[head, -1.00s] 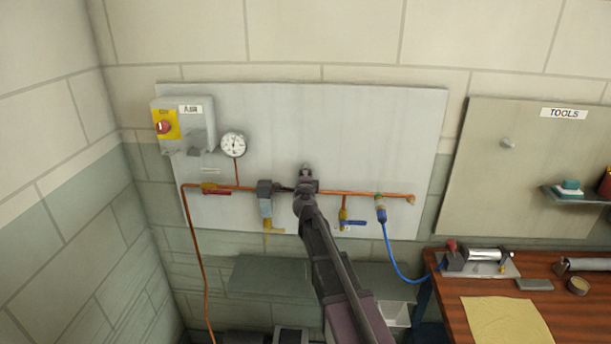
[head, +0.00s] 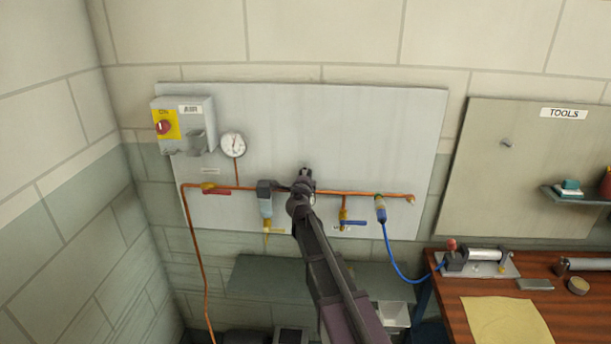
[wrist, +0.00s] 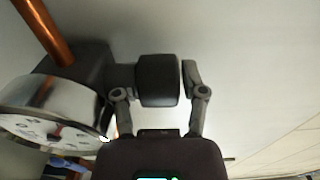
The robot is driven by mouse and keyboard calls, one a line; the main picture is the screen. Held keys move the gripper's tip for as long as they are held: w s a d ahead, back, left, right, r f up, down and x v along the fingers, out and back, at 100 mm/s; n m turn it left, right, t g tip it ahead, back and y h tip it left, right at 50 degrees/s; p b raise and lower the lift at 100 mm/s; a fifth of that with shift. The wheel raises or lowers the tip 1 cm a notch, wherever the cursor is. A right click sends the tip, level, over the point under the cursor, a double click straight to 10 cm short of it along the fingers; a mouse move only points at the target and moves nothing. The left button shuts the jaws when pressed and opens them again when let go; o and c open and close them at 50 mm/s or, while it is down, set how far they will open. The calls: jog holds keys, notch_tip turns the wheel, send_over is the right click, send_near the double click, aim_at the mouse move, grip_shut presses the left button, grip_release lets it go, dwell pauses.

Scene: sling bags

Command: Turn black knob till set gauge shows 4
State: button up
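In the wrist view, the black knob (wrist: 157,80) sits between the two fingers of my gripper (wrist: 160,82). A thin light gap shows between the knob and the right finger; the left finger is very close to it or touching. The set gauge (wrist: 45,125), with a white face and a metal rim, is at lower left, strongly tilted. A red mark shows on its face, but its reading is not legible. In the head view my gripper (head: 304,178) is at the copper pipe and hides the knob and this gauge.
A copper pipe (head: 350,194) runs across the grey panel (head: 340,120). A round wall gauge (head: 232,145), a red-handled valve (head: 214,190), a filter (head: 265,200) and a blue-handled valve (head: 350,223) are nearby. The workbench (head: 470,290) stands at right.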

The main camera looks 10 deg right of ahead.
jog(key=shift+n+y, duration=0.7)
jog(key=shift+y, duration=0.4)
jog(key=shift+n+t+y, duration=0.3)
jog(key=shift+n+y, duration=0.2)
jog(key=shift+y, duration=0.3)
jog(key=shift+n+g+y, duration=0.2)
jog(key=shift+n+y, duration=0.9)
jog(key=shift+y, duration=0.6)
jog(key=shift+n+g+y, duration=0.2)
jog(key=shift+n+y, duration=0.9)
jog(key=shift+y, duration=0.6)
jog(key=shift+w+n+g+y, duration=0.1)
jog(key=shift+n+g+y, duration=1.45)
jog(key=shift+y, duration=0.55)
jog(key=shift+w+n+g+y, duration=0.1)
jog(key=shift+n+g+y, duration=1.25)
jog(key=shift+n+y, duration=0.6)
jog(key=v, duration=1.4)
jog(key=s+a+f+n+g+h+b, duration=0.2)
jog(key=s+a+f, duration=0.4)
jog(key=f, duration=0.4)
jog(key=s+a+f+n+g+h+b, duration=0.3)
jog(key=s+a+f+g+h+b, duration=0.1)
jog(key=s+f, duration=0.5)
notch_tip(320, 180, down, 2)
jog(key=shift+s+a+f+g+b, duration=0.2)
jog(key=shift+a+g+b, duration=0.3)
jog(key=shift+a+g, duration=0.65)
